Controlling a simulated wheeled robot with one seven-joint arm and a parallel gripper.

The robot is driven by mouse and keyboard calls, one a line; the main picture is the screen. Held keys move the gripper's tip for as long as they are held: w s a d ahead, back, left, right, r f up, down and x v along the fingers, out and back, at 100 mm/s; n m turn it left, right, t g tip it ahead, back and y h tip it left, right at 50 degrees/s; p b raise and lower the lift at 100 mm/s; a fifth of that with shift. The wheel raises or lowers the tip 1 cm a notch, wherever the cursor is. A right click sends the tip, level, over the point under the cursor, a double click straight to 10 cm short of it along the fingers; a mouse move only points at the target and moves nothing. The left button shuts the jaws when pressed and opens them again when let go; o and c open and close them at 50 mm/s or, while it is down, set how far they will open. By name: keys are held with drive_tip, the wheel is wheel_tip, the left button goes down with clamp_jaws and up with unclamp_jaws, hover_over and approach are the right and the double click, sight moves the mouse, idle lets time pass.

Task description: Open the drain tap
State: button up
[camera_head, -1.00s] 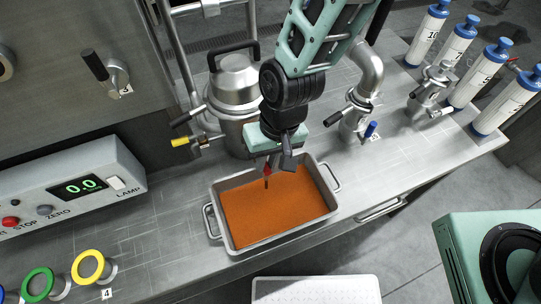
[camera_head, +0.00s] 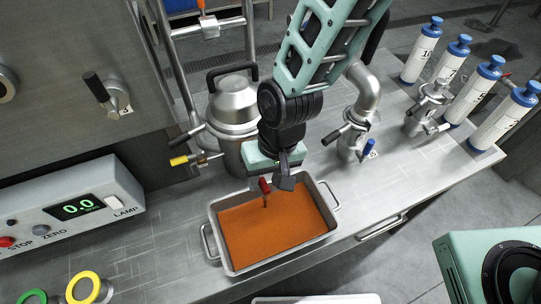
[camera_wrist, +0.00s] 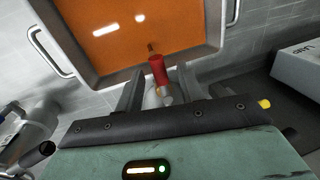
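In the wrist view the red handle (camera_wrist: 158,72) lies between my two fingers, with a pale metal end towards me. My gripper (camera_head: 284,182) is open, its grey fingers on either side of the handle (camera_wrist: 156,90); I cannot tell whether either touches it. Below is a metal tray (camera_head: 335,222) of orange liquid.
A control box (camera_head: 80,205) is at the left.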

drive_tip(key=w+d+r+b, duration=0.1)
drive_tip(key=d+r, duration=0.2)
drive_tip(key=r, duration=1.3)
drive_tip(key=shift+r, duration=0.35)
drive_tip(key=shift+w+d, duration=0.1)
drive_tip(key=s+d+n+h, duration=0.1)
drive_tip(key=s+d+n, duration=0.2)
drive_tip(key=s+d, duration=0.6)
drive_tip(key=d, duration=0.2)
drive_tip(key=shift+s+d+f+n+t, duration=0.25)
drive_tip(key=shift+d+n+t, duration=0.05)
drive_tip(key=shift+d+t, duration=0.1)
